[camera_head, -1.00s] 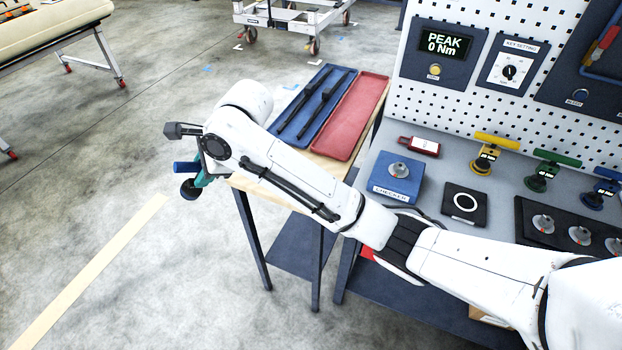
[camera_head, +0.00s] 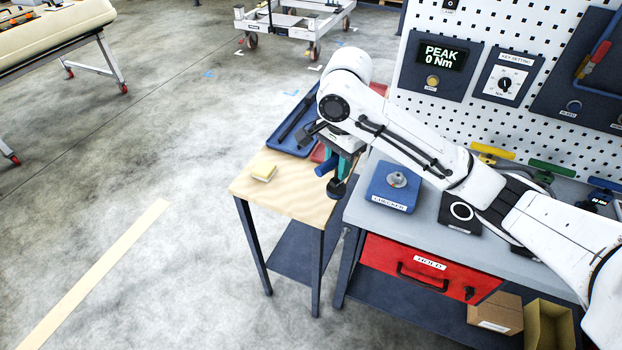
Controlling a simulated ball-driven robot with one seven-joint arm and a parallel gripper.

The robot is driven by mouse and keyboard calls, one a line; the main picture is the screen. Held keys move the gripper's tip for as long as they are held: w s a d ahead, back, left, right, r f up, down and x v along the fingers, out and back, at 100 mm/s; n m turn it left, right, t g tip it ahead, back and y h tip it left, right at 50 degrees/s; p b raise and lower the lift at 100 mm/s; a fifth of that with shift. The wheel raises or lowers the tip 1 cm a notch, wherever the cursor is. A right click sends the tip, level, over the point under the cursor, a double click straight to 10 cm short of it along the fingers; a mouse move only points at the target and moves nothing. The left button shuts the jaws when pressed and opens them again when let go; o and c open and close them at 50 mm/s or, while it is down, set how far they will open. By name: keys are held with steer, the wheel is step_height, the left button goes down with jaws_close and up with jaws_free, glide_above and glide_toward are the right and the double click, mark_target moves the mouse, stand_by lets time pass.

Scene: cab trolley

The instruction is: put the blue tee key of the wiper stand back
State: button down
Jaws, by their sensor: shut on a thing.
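My gripper (camera_head: 344,162) is shut on a tee key with a blue handle (camera_head: 325,168) and a dark round lower end (camera_head: 337,189). It holds the key in the air by the near left edge of the grey bench, beside the blue checker block (camera_head: 393,187). My arm reaches in from the right and covers part of the bench. At the right edge, another blue-handled key (camera_head: 605,184) stands partly hidden behind my arm, beyond the green-handled key (camera_head: 552,165) and the yellow-handled key (camera_head: 492,151).
A black pad with a white ring (camera_head: 461,212) lies right of the checker. A red drawer (camera_head: 430,267) is below.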

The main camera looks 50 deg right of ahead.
steer(key=shift+w+d+f+b, duration=0.6)
steer(key=shift+w+d+f, duration=0.05)
steer(key=shift+w+f, duration=1.4)
steer(key=shift+w+d+f+b, duration=0.6)
steer(key=shift+w+d+f, duration=0.05)
steer(key=shift+w+f, duration=1.4)
steer(key=shift+w+d+f+b, duration=0.65)
steer(key=shift+w+f, duration=1.3)
steer(key=shift+f, duration=0.2)
steer(key=c, duration=0.9)
jaws_free()
step_height(320, 180, up, 12)
steer(key=p, duration=0.3)
steer(key=shift+s, duration=0.1)
